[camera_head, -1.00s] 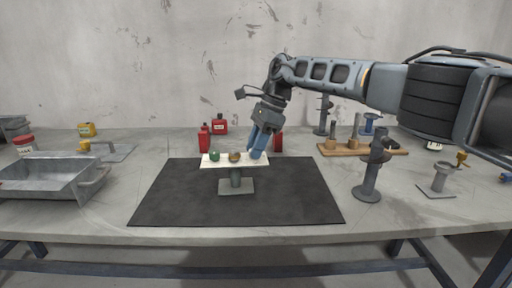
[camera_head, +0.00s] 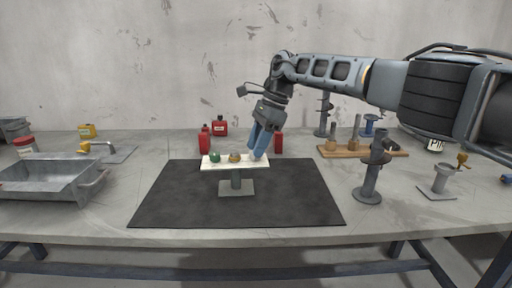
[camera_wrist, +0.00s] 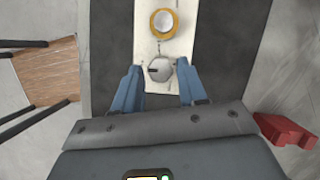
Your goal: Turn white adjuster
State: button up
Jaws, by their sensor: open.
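The white adjuster (camera_wrist: 160,68) is a pale round knob with a dark slot mark at its left side. It sits on the narrow cream plate (camera_wrist: 149,18) in the wrist view. My gripper (camera_wrist: 159,68) is open, with one blue finger on each side of the adjuster and a small gap visible. In the head view, my gripper (camera_head: 259,153) points down at the right end of the raised plate (camera_head: 222,167), and its fingers hide the white adjuster there. A yellow-rimmed knob (camera_wrist: 164,23) and a green knob (camera_head: 215,157) are on the same plate.
The plate stands on a grey pedestal (camera_head: 236,187) on a black mat (camera_head: 290,205). Red containers (camera_head: 204,138) stand behind it. A metal tray (camera_head: 45,182) is at left. A wooden board (camera_head: 390,152) and a grey post (camera_head: 370,180) are at right.

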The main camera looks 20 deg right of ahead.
aim_at(266, 158)
jog(key=v, duration=0.6)
jog(key=shift+r, duration=0.3)
jog(key=shift+d, duration=0.15)
